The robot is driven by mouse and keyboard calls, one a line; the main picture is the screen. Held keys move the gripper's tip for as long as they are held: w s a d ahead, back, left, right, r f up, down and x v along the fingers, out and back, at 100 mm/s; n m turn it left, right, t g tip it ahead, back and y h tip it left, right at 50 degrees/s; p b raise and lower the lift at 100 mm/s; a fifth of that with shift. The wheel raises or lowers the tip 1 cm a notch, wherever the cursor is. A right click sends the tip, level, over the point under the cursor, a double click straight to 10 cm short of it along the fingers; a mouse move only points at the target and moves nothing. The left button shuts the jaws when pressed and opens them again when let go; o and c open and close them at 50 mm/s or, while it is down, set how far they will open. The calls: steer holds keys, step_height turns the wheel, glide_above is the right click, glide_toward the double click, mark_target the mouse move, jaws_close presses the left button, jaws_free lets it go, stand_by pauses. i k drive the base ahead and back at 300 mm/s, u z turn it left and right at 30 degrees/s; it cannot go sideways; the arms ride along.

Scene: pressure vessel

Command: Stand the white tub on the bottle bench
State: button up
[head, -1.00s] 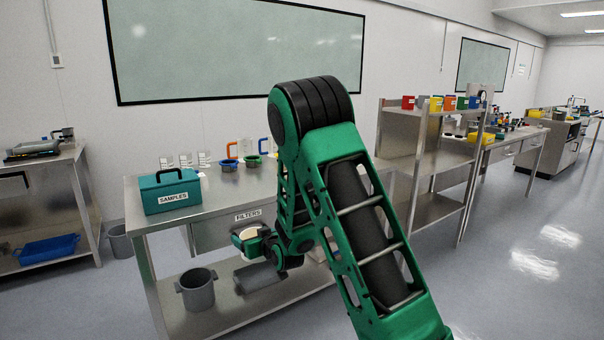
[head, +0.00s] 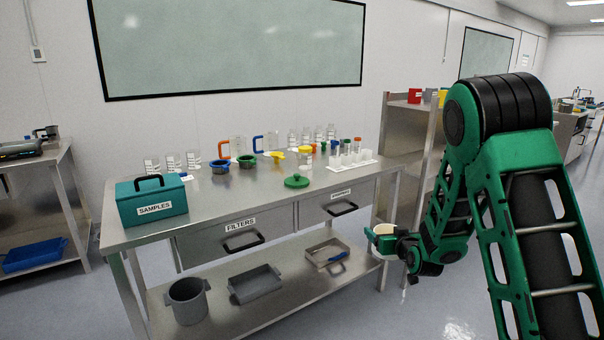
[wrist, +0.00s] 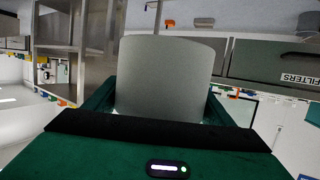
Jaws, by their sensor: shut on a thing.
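The white tub (head: 384,229) is held by my gripper (head: 381,240), beyond the front right corner of the steel bench and lower than its top. In the wrist view the tub (wrist: 168,72) sits between the green jaws (wrist: 160,112), which are shut on it. The steel bench (head: 225,208) has several clear bottles and beakers along its back, but no label naming it the bottle bench shows.
On the bench stand a teal SAMPLES box (head: 152,202), a green lid (head: 297,181), coloured-rim cups (head: 220,166) and a white tube rack (head: 352,160). Its front middle is clear. A steel shelf (head: 405,150) stands behind my arm.

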mark_target(262, 189)
steer(key=z, duration=0.4)
steer(key=i, duration=1)
steer(key=u, duration=0.35)
